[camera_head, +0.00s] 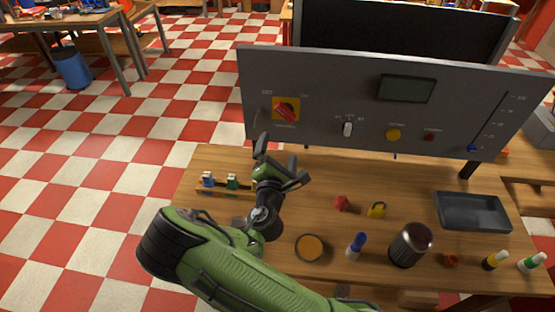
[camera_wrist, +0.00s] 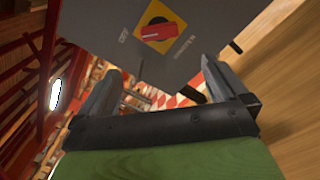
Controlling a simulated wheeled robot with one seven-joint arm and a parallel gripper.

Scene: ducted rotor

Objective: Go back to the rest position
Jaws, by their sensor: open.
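My gripper (camera_head: 279,160) is at the end of my green arm, above the left part of the wooden table (camera_head: 330,165). It is in front of the lower left of the grey control panel (camera_head: 340,85). In the wrist view my gripper (camera_wrist: 158,88) has its two fingers spread wide apart with nothing between them. The red rotary switch on its yellow plate (camera_head: 286,109) is on the panel, a little above and apart from the fingers. It also shows beyond the fingertips in the wrist view (camera_wrist: 155,31).
A rack (camera_head: 222,191) with blue and green items stands left of my arm. A red piece (camera_head: 341,203), a yellow padlock (camera_head: 376,209), a blue-capped bottle (camera_head: 356,246), a dark canister (camera_head: 410,245) and a grey tray (camera_head: 473,212) are on the table.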

